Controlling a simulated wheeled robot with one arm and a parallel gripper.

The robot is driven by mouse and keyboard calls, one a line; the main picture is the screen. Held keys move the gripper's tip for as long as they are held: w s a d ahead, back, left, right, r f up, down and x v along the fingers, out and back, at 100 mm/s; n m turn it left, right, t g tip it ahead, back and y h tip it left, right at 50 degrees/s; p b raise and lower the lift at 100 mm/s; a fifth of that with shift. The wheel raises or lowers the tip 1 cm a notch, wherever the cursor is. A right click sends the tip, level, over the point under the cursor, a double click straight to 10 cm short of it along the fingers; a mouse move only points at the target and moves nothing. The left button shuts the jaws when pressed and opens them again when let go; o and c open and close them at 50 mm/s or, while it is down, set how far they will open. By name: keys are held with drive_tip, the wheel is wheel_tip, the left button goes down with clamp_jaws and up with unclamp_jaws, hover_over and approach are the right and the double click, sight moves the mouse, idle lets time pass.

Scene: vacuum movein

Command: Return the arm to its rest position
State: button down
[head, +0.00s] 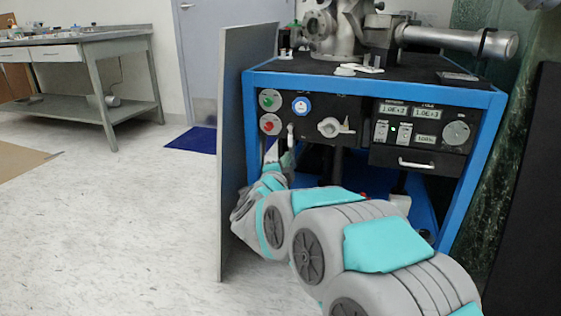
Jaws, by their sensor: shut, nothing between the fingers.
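My arm, grey with teal panels, reaches from the lower right toward the left part of a blue-framed vacuum cart. My gripper (281,152) is shut with nothing in it. It points up in front of the cart's black front panel (335,105), just below and right of the red knob. I cannot tell whether the fingertips touch the panel. My arm hides part of the cart's lower shelf.
A grey upright board (240,160) stands close on the left of my gripper. The blue cart frame (476,165) and a dark cabinet (527,200) are on the right. A workbench (85,45) stands at the back left.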

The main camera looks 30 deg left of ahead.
drive_tip(key=shift+s, duration=0.3)
